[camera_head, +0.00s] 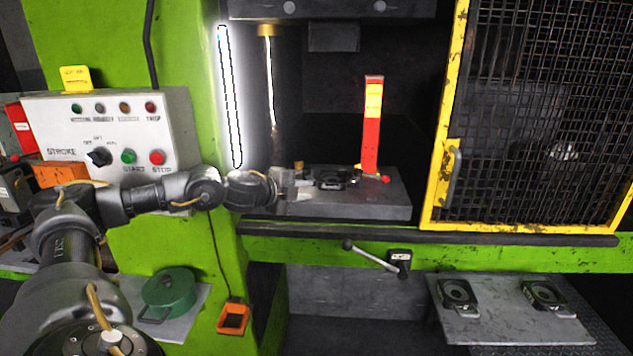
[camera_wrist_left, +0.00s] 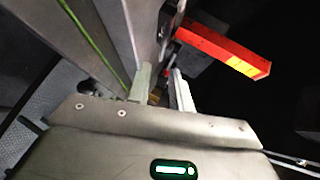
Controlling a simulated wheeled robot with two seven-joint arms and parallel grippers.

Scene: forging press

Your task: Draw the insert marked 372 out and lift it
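A dark insert (camera_head: 335,179) sits on the grey die block (camera_head: 390,205) inside the press. Its marking is too small to read, so I cannot tell whether it is 372. My left gripper (camera_head: 300,180) reaches in from the left, just beside the insert at the block's left end. In the left wrist view my left gripper (camera_wrist_left: 161,88) has its two fingers apart, with a small brownish part showing between them. I see no insert clearly held there. My right gripper is in neither view.
A red post with a yellow label (camera_head: 372,125) stands behind the insert; it also shows in the wrist view (camera_wrist_left: 225,48). A yellow mesh guard (camera_head: 452,120) closes the right side. Two similar inserts (camera_head: 458,293) (camera_head: 545,295) lie on a lower plate (camera_head: 500,325). A lever (camera_head: 372,256) projects below.

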